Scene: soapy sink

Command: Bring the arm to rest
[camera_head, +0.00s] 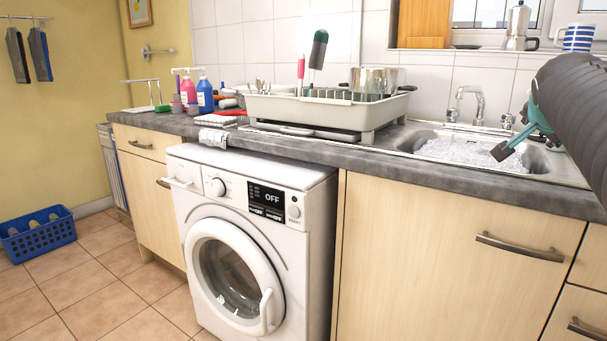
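My gripper (504,150) shows at the right edge, with one dark fingertip and a teal part in view. It is in front of and above the sink (405,143), which is filled with white foam (465,151). My dark ribbed arm hides the rest of the gripper and the right end of the sink. I cannot tell whether the fingers are open or shut, and I see nothing held.
A dish rack (318,113) with utensils and a pot (375,80) stands left of the sink. The tap (470,100) rises behind the foam. Bottles (205,95) stand farther left. A moka pot (517,28) and striped mug (577,38) are on the sill.

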